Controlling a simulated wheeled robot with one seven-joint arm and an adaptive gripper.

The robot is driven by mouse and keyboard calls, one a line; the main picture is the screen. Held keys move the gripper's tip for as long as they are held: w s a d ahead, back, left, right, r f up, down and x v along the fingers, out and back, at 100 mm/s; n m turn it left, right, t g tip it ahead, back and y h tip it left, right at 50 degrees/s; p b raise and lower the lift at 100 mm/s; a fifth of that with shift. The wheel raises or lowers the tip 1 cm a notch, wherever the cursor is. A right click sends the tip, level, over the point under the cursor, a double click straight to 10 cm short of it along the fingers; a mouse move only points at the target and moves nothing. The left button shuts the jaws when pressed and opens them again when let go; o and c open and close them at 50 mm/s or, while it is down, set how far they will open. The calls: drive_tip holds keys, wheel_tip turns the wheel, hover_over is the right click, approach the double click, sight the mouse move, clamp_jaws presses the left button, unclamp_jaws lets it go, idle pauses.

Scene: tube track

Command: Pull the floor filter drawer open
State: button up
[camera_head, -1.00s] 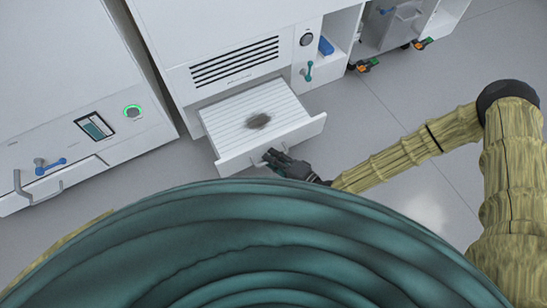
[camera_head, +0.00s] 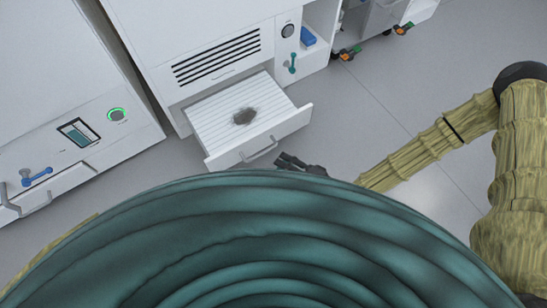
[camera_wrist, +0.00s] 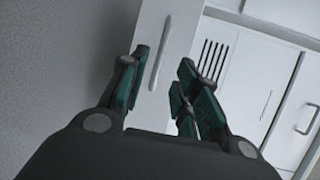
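The floor filter drawer (camera_head: 208,115) stands pulled out of the white cabinet, low at the floor. Its ribbed white filter shows a dark grey dirt patch (camera_head: 245,116). A grey bar handle (camera_head: 260,152) is on its front panel; it also shows in the wrist view (camera_wrist: 160,54). My gripper (camera_head: 284,160) is just in front of the drawer front, to the right of the handle and apart from it. In the wrist view my gripper (camera_wrist: 158,92) has its teal-padded fingers spread, with nothing between them. My teal body hides part of the gripper in the head view.
Another white unit (camera_head: 60,90) stands left, with a blue lever and a handle. A wheeled cart (camera_head: 380,20) is at top right. Grey floor is clear on the right.

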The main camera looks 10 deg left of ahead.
drive_tip(key=shift+v, duration=1.35)
drive_tip(key=s+d+f+n+g+h+p, duration=0.3)
drive_tip(key=s+d+g+h+p, duration=0.1)
drive_tip(key=s+d+h, duration=0.6)
drive_tip(key=s+d+r+n+g+h+p, duration=0.1)
drive_tip(key=s+d+r+h+p, duration=0.15)
drive_tip(key=d, duration=0.55)
drive_tip(key=s+d+r+n+g+h+p, duration=0.1)
drive_tip(key=s+d+r+h, duration=0.15)
drive_tip(key=d, duration=0.45)
wheel_tip(320, 180, up, 37)
drive_tip(key=p, duration=3.6)
drive_tip(key=shift+w+p, duration=0.4)
